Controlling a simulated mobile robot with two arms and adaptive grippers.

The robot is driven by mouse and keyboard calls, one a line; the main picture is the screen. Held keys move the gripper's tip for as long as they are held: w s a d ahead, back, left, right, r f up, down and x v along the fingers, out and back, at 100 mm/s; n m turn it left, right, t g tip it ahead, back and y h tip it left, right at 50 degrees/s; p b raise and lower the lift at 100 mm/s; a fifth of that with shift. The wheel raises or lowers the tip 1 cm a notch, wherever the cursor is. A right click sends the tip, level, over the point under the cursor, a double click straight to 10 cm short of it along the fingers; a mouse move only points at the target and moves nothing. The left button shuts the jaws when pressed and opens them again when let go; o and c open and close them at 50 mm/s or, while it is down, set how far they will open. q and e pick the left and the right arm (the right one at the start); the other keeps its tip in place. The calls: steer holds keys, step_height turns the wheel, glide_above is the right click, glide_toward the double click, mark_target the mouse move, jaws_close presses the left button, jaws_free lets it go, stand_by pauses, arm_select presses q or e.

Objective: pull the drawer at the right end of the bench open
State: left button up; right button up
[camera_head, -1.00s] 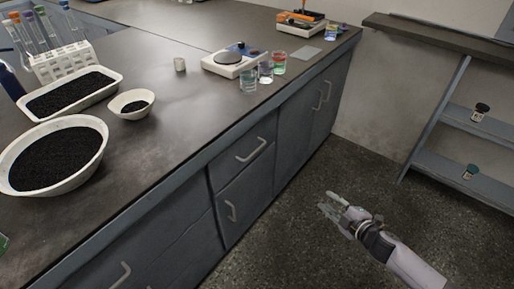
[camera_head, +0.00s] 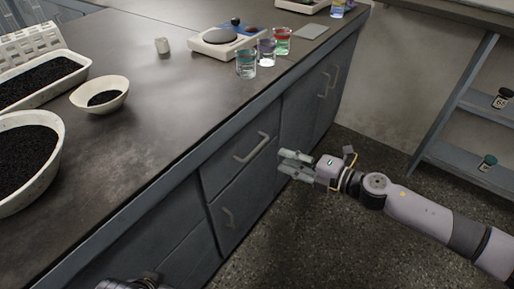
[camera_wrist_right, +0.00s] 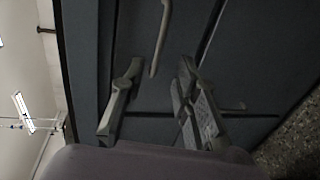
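The drawer (camera_head: 228,168) is the upper grey front with a pale bar handle (camera_head: 249,147) in the bench's front face; it looks shut. In the right wrist view the handle (camera_wrist_right: 162,35) shows beyond the fingertips. My right gripper (camera_head: 282,162) reaches in from the right, in front of the bench and to the right of the handle. Its two fingers (camera_wrist_right: 155,68) are spread and nothing is between them. I see no contact with the handle. A dark piece of my left arm or gripper (camera_head: 130,284) shows at the bottom edge; its fingers cannot be made out.
More cupboard doors (camera_head: 325,85) lie to the right. Beakers (camera_head: 246,64), a scale (camera_head: 222,42) and bowls (camera_head: 100,95) stand on the bench. Open floor (camera_head: 340,240) lies before it; a shelf (camera_head: 470,110) stands at right.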

mark_target(257, 148)
steer(key=b+x, duration=0.1)
steer(key=x, duration=1)
steer(key=shift+d, duration=0.1)
steer(key=shift+c, duration=0.4)
jaws_close()
